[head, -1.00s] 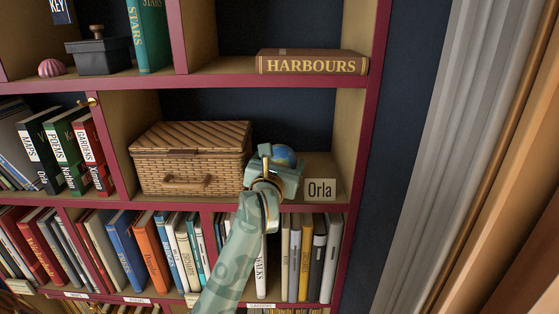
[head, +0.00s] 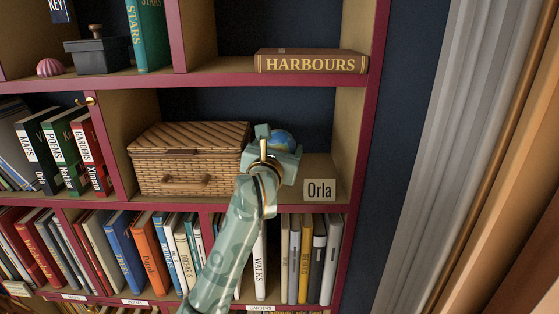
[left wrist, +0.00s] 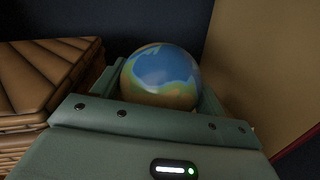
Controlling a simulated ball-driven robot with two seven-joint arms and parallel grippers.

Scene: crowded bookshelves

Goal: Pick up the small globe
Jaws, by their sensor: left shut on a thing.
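The small globe (head: 283,139), blue with green and tan land, is on the middle shelf between the wicker basket and the right-hand side wall. In the left wrist view the globe (left wrist: 160,76) sits between the two fingers, its lower part hidden by the gripper. My left gripper (head: 272,147) is shut on the globe; it also shows in the left wrist view (left wrist: 160,92). In the head view the gripper covers much of the globe, and I cannot tell whether its base touches the shelf. My right gripper is not in view.
The wicker basket (head: 190,160) stands close on the left of the gripper; it fills the left of the left wrist view (left wrist: 40,85). The shelf with the "HARBOURS" book (head: 312,61) is above, and upright books (head: 303,258) are below.

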